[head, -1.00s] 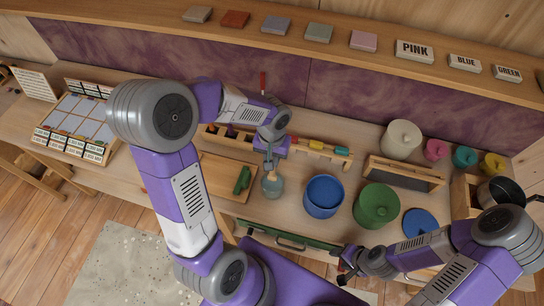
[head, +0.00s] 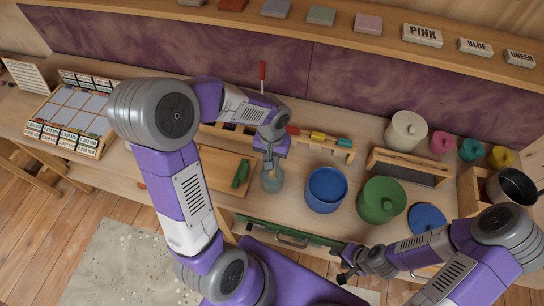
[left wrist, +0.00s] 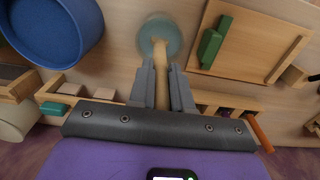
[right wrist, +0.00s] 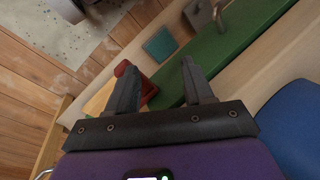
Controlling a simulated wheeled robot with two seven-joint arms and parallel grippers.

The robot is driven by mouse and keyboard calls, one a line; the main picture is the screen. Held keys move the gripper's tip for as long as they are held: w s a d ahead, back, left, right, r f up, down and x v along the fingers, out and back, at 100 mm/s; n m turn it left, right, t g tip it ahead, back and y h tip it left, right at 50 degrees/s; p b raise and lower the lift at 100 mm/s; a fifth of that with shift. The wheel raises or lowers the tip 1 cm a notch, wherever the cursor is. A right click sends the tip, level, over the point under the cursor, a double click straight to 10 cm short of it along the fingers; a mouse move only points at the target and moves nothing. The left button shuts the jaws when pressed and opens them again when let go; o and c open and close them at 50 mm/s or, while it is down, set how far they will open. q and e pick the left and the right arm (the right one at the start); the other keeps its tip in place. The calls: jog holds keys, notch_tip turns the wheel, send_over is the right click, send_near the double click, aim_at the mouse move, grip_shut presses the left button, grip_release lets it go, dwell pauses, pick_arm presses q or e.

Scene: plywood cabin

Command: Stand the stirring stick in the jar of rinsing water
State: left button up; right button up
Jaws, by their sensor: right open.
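The jar of rinsing water (head: 272,181), a small translucent bluish jar, stands on the bench left of the blue tub. It also shows at the top of the left wrist view (left wrist: 160,24). My left gripper (head: 268,151) is above the jar, pointing down. In the left wrist view its fingers (left wrist: 162,80) are closed around the pale wooden stirring stick (left wrist: 161,52), whose far end overlaps the jar. I cannot tell how deep it reaches. My right gripper (right wrist: 160,80) is open and empty near the green drawer front, low at the right of the head view (head: 346,272).
A wooden board (head: 218,172) with a green block (head: 241,175) lies left. A rack (head: 325,141) with coloured pieces is behind.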

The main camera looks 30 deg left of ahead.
pick_arm(q)
jog(key=o, duration=0.5)
notch_tip(320, 180, up, 8)
jog(key=shift+f+p, duration=0.2)
jog(key=shift+p, duration=0.25)
dwell(0.8)
